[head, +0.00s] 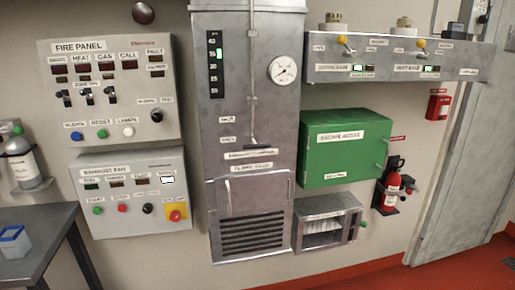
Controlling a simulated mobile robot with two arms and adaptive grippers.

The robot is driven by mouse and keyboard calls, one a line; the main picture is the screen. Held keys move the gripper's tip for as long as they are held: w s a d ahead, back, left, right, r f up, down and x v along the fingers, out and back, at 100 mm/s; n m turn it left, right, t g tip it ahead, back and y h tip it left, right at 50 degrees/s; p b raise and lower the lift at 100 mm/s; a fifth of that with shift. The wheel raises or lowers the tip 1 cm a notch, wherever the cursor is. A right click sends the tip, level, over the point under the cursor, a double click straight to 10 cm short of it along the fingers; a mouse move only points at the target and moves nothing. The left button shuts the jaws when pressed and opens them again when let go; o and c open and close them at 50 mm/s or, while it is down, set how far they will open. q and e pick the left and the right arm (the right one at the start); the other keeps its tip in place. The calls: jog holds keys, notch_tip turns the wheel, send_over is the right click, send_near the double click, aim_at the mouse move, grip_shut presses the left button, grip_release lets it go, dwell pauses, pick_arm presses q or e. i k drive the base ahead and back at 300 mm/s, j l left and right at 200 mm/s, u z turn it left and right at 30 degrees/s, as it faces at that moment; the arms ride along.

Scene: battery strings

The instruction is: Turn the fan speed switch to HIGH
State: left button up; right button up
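A small lamp or window (167,180) at the upper right is bright white. Neither gripper is in view.
The fire panel (140,128) hangs just above, with another black knob (156,116). A dark table (45,215) at left holds a blue-and-white container (14,240). A tall grey cabinet (245,110) stands to the right. The space before the fan panel looks clear.

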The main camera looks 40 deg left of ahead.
aim_at(147, 207)
jog(key=u, duration=2.05)
